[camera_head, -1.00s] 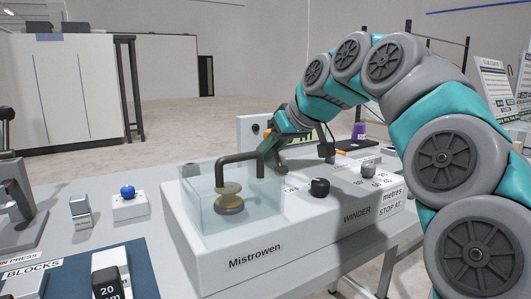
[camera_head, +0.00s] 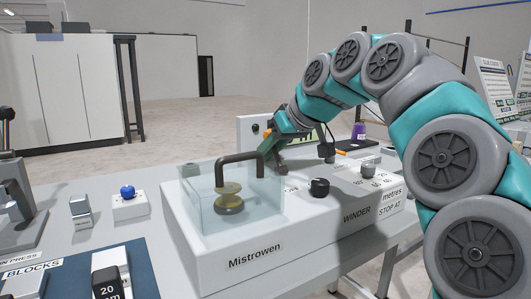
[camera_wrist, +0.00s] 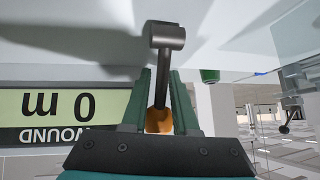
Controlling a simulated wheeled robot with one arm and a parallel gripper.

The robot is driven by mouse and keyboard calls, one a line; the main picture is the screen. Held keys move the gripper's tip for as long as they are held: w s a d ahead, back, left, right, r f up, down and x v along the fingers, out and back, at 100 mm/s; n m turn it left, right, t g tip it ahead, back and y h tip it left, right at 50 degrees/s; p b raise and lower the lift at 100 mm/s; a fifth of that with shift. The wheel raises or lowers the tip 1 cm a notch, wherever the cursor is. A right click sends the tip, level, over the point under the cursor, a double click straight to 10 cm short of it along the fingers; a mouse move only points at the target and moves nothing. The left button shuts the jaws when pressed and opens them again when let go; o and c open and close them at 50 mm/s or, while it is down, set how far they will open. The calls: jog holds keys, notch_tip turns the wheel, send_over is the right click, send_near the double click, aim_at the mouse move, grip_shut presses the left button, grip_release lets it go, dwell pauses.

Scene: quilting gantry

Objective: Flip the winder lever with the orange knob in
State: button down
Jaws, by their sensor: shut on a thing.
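The winder lever (camera_wrist: 166,40) is a grey cylinder head with a dark rod, in the wrist view. Its orange knob (camera_wrist: 159,121) sits between the two green fingers of my gripper (camera_wrist: 160,88). The fingers are shut on the knob from both sides. The winder's display (camera_wrist: 62,104) reads 0 m, upside down, in the wrist view.
A clear box (camera_head: 205,205) with a dark handle covers a yellowish spool on the winder. A black dial (camera_head: 319,187) and a grey dial (camera_head: 368,170) stand to the right. A blue button (camera_head: 127,191) is left on the table. A purple object (camera_head: 358,132) stands behind.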

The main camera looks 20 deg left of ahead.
jog(key=shift+r+b, duration=0.25)
jog(key=shift+b, duration=0.05)
jog(key=shift+y+b, duration=0.3)
jog(key=shift+b, duration=0.2)
jog(key=shift+s+d+r+t+y+b, duration=0.2)
jog(key=shift+t+y+b, duration=0.35)
jog(key=shift+b, duration=0.5)
jog(key=shift+r+t+y+b, duration=0.35)
jog(key=shift+b, duration=0.25)
jog(key=shift+d+r, duration=0.1)
jog(key=shift+r, duration=0.2)
jog(key=c, duration=0.9)
grip_release()
jog(key=shift+f, duration=0.2)
